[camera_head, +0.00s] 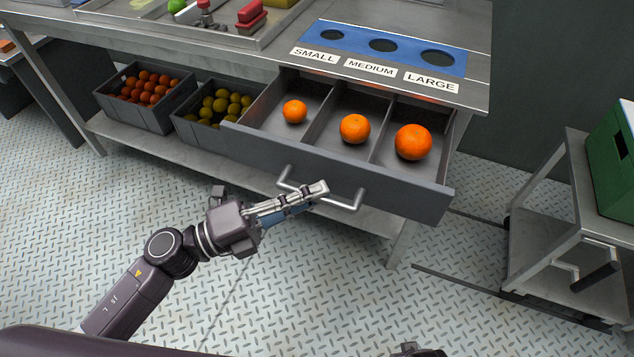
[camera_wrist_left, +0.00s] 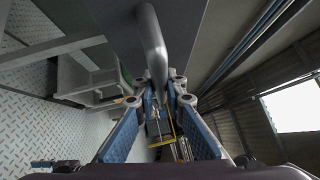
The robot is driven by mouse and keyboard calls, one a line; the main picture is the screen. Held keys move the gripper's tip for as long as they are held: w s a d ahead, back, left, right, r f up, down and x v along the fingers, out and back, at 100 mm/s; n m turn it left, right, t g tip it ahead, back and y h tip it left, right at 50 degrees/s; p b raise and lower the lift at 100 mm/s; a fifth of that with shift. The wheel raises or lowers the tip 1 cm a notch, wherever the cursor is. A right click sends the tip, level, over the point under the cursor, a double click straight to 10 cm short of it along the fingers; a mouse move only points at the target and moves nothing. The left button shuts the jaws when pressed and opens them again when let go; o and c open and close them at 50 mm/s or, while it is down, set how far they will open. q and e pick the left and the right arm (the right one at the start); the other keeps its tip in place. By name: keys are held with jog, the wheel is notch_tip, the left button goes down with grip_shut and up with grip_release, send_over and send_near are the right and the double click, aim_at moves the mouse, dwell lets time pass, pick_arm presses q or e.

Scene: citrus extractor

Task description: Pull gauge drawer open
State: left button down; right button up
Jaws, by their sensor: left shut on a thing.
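The gauge drawer (camera_head: 330,165) stands pulled out of the steel table, with its grey front towards me. Three compartments in it each hold an orange fruit, growing in size from left (camera_head: 295,111) through middle (camera_head: 354,128) to right (camera_head: 413,142). The bar handle (camera_head: 347,205) is on the drawer's front. My left gripper (camera_head: 316,191) is shut on this handle near its middle. In the left wrist view the handle (camera_wrist_left: 152,40) runs down between the blue-padded fingers (camera_wrist_left: 163,92).
A blue gauge plate (camera_head: 383,46) with three holes and size labels lies on the table above the drawer. Crates of oranges (camera_head: 146,110) and yellow-green fruit (camera_head: 190,130) stand on the lower shelf. A cart (camera_head: 560,220) with a green box (camera_head: 612,160) stands right. The floor before the drawer is clear.

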pick_arm(q)
jog(key=shift+s, duration=0.2)
jog(key=c, duration=2)
grip_release()
jog(key=v, duration=1.2)
